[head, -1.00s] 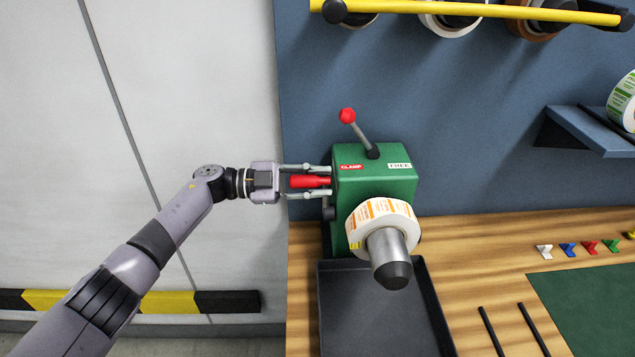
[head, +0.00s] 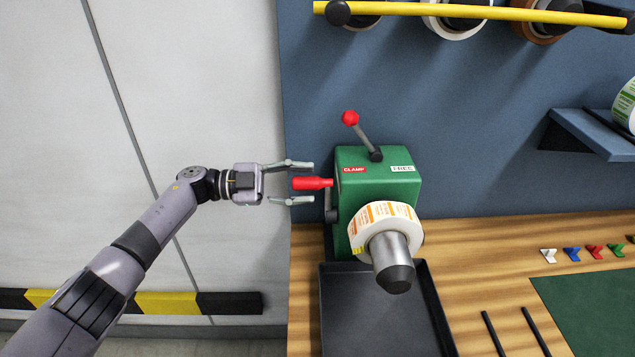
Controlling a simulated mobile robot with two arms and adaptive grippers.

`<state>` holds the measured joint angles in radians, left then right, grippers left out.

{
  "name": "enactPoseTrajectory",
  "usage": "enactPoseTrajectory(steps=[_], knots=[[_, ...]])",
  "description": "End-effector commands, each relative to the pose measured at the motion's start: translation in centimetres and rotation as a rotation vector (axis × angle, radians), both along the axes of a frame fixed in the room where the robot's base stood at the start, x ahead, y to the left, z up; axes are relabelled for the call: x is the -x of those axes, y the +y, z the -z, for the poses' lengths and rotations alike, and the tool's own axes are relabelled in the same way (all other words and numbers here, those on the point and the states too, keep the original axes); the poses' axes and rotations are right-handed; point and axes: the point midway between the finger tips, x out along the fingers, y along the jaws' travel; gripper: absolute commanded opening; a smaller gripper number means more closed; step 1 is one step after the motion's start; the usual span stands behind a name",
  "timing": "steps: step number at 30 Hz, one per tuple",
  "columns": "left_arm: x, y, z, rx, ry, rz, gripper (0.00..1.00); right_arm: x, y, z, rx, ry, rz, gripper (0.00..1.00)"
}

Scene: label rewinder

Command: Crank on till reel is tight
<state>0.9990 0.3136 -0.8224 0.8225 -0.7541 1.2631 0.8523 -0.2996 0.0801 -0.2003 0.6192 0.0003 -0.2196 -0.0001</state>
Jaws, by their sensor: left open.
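The green rewinder (head: 352,192) stands on the wooden bench. Its red crank handle (head: 312,183) sticks out to the left, with the black crank arm (head: 331,203) below it. A label reel (head: 372,220) with orange-printed labels sits around the grey spindle (head: 391,258). The clamp lever (head: 361,132) with a red knob leans left, towards the red CLAMP label (head: 353,169). My left gripper (head: 303,182) is open to the left of the handle; its fingers are above and below the handle's free end, apart from it. My right gripper is not in view.
A black tray (head: 333,311) lies in front of the rewinder. A yellow rail (head: 480,11) with rolls runs along the top. A shelf (head: 595,133) is at right. Coloured clips, two black rods and a green mat (head: 590,310) lie on the bench at right.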

Motion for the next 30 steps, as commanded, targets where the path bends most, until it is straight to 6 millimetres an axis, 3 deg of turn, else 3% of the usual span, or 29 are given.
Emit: enactPoseTrajectory(steps=[6, 12, 30], knots=[[-0.1, 4.9, 0.0, -0.001, 0.000, -0.003, 0.45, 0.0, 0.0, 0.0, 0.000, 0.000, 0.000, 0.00], [-0.1, 7.4, -0.1, 0.001, 0.000, -0.002, 0.45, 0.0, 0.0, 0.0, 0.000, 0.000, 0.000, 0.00], [-0.1, 8.0, -0.1, 0.001, -0.001, -0.001, 0.45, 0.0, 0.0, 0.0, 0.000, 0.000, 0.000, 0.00]])
